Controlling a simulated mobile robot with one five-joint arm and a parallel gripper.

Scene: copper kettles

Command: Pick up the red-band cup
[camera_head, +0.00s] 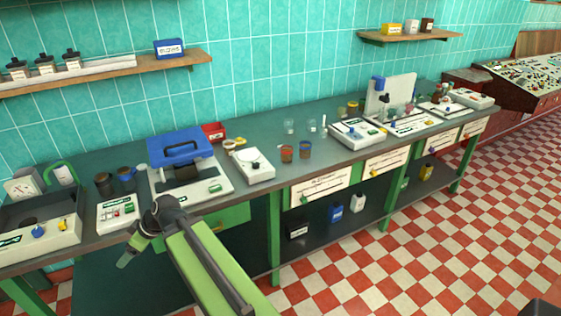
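Two small cups stand side by side on the dark green bench top, near its front edge, just right of the picture's middle. The left cup (287,153) looks reddish-orange and seems to be the red-band cup. The right cup (305,149) shows blue with a reddish-brown part. Both are upright and too small to read in detail. My gripper (126,259) is at the end of my green arm, in front of the bench at the left, pointing down and left. It is well apart from the cups. Its fingers are too small to tell open from shut.
A white scale (253,166) stands left of the cups, and a blue-lidded device (181,149) farther left. Clear glasses (289,126) stand behind the cups. White instruments (356,133) stand to the right. The bench front around the cups is clear. A wall shelf (120,70) hangs above.

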